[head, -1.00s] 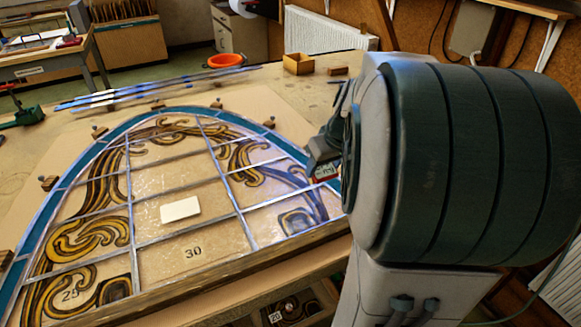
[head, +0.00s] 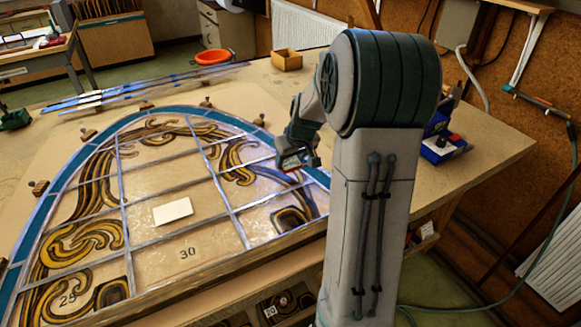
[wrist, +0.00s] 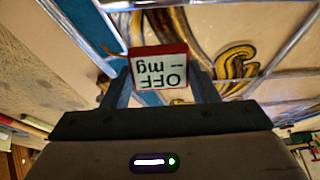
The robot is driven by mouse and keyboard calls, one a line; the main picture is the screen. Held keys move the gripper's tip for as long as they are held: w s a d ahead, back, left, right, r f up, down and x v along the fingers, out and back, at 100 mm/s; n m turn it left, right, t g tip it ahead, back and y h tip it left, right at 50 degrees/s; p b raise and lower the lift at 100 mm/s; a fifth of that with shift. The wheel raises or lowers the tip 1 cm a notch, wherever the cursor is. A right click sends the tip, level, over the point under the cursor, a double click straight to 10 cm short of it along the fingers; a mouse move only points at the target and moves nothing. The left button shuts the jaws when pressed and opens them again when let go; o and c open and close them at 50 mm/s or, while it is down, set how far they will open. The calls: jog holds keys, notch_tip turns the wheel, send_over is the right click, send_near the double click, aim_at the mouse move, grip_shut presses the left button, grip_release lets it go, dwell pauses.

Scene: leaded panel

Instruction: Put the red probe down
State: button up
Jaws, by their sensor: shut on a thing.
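The red probe (wrist: 159,68) is a small red-edged block with a pale display face reading "OFF" and "mg", upside down in the wrist view. My gripper (wrist: 160,85) is shut on it, with one finger on each side. In the head view the probe (head: 291,161) shows as a small red and white patch at the end of my arm, over the right side of the leaded panel (head: 125,232). My gripper (head: 295,150) is partly hidden there by its own wrist. I cannot tell whether the probe touches the panel.
A white card (head: 172,211) lies on the panel. Small wooden blocks (head: 88,134) stand around its blue border. An orange bowl (head: 212,58) and a wooden box (head: 287,60) sit at the table's back. A blue bin (head: 440,148) stands at right. Bare tabletop (head: 490,135) lies at far right.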

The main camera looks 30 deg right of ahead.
aim_at(293, 165)
jog(key=shift+f, duration=1.85)
jog(key=shift+f, duration=0.1)
jog(key=shift+f, duration=0.15)
jog(key=o, duration=1)
jog(key=shift+c, duration=0.2)
jog(key=shift+a, duration=0.15)
jog(key=shift+d+r, duration=0.2)
jog(key=shift+r, duration=0.1)
